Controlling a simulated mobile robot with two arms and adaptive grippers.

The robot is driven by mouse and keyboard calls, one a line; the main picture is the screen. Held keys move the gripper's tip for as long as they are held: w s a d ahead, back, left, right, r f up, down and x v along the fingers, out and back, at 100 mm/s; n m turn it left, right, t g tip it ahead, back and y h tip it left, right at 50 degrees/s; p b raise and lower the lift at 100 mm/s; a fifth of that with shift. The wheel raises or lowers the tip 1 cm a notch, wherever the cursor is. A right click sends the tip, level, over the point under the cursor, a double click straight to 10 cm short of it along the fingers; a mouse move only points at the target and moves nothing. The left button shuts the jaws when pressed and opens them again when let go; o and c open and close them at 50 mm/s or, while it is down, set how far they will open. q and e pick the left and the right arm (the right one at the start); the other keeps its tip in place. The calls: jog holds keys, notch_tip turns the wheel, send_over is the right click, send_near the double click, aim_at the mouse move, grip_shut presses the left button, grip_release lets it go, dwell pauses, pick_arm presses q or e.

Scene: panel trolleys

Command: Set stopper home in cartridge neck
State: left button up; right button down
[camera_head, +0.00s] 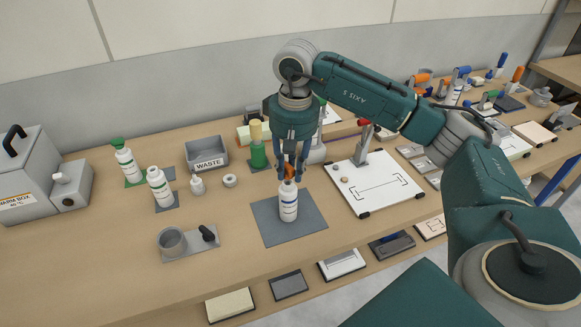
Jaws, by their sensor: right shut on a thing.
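A white cartridge (288,206) with a dark label stands upright on a dark grey mat (305,221) near the middle of the bench. My right gripper (290,176) points straight down over it, fingers shut on a small orange-brown stopper (289,171). The stopper is at the top of the cartridge, in line with its neck. The fingers hide part of it, so I cannot tell how deep it sits in the neck. My left gripper is out of view.
Two white bottles (159,187) stand at the left, near the grey WASTE bin (207,155). A grey cup (171,241) stands front left. A white board with a clamp (376,186) is close right of the mat.

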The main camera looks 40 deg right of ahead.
aim_at(293, 168)
jog(key=shift+f, duration=0.15)
jog(key=shift+f+b, duration=0.35)
jog(key=shift+b, duration=0.05)
jog(key=shift+f+b, duration=0.6)
jog(key=shift+f, duration=0.1)
jog(key=c, duration=1.4)
grip_release()
jog(key=shift+o, duration=0.2)
jog(key=shift+r, duration=0.15)
jog(key=r, duration=1.1)
jog(key=shift+s+d+r, duration=0.1)
jog(key=shift+s+r, duration=0.3)
